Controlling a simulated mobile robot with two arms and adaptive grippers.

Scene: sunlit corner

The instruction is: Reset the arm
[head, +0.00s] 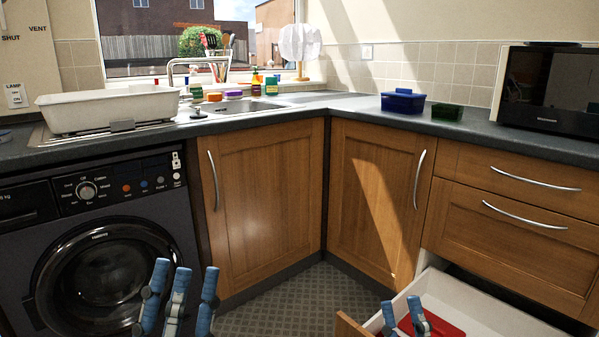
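My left gripper (184,270) is at the bottom of the head view, in front of the washing machine. Its blue-tipped fingers point up and stand apart, with nothing seen between them. My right gripper (401,304) is at the bottom right, in front of the open drawer (480,308). Its two visible fingers stand apart, and I see nothing held; its lower part is cut off by the frame. A red thing (448,329) shows in the drawer just behind and beside the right gripper. Whether they touch, I cannot tell.
A washing machine (95,240) stands at the left. The worktop carries a white basin (108,110), a blue container (403,103), a green container (447,112) and a microwave (550,90). The pulled-out drawer juts into the right side. Patterned floor lies clear between the grippers.

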